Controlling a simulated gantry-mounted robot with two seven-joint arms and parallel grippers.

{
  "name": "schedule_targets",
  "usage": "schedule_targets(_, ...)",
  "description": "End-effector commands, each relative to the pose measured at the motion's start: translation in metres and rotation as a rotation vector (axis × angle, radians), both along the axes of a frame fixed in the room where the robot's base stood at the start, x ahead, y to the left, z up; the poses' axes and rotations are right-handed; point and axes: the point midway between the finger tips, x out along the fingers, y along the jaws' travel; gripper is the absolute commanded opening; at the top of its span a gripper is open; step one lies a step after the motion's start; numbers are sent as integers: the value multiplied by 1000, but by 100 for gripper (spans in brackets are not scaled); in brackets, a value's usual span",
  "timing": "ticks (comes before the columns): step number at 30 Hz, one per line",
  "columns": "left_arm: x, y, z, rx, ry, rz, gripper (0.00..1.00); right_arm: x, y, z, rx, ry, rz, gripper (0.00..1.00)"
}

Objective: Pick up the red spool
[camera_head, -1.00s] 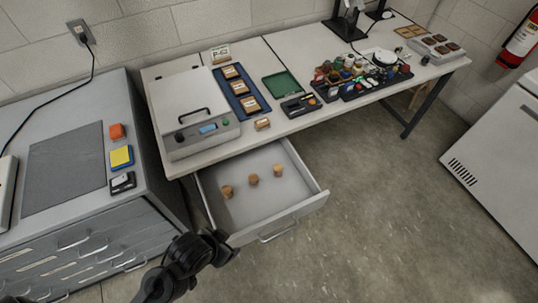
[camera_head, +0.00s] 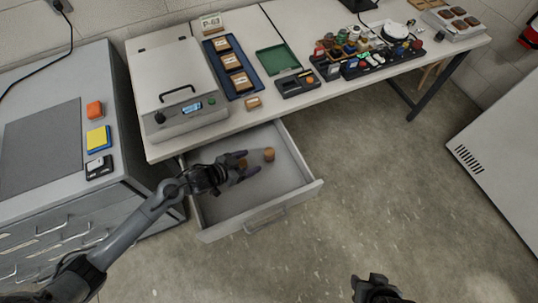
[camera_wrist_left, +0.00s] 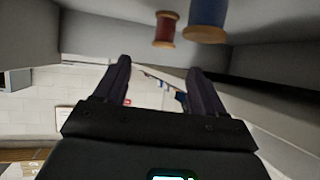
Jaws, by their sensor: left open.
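The red spool (camera_wrist_left: 165,29) shows at the top of the left wrist view, with wooden ends, beside a blue spool (camera_wrist_left: 207,20). In the head view, one spool (camera_head: 269,154) stands clear in the open drawer (camera_head: 238,222) and another (camera_head: 243,163) shows between my left fingers; only tan tops show, so I cannot tell their colours there. A third is hidden by my gripper. My left gripper (camera_head: 240,168) is open over the drawer, with nothing visible between its fingers in the wrist view (camera_wrist_left: 160,75). My right gripper (camera_head: 375,288) is partly in view at the bottom edge.
The drawer's walls surround the spools, under a bench (camera_head: 152,152) bearing a boxy device with a display (camera_head: 178,88), a blue tray (camera_head: 246,92), a green tray (camera_head: 295,63) and a black tray of small items (camera_head: 352,72). A grey cabinet (camera_head: 118,150) stands left.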

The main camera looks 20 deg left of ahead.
Motion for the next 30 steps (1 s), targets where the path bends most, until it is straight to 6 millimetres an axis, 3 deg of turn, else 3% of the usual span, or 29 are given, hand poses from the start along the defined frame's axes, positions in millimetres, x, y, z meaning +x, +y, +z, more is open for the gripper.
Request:
schedule_targets(5, 13, 5, -6, -41, -17, -34, 70, 0, 0, -6, 0, -1, 0, 43)
schedule_targets(15, 46, -17, -24, -48, -18, -37, 70, 1, -3, -21, -10, -3, 5, 43)
schedule_targets(22, 54, -23, -29, -45, -18, -38, 70, 1, -3, -25, -11, -5, 6, 43)
schedule_targets(30, 79, -39, -44, -46, -19, -38, 70, 1, -2, -44, -7, -4, 4, 43)
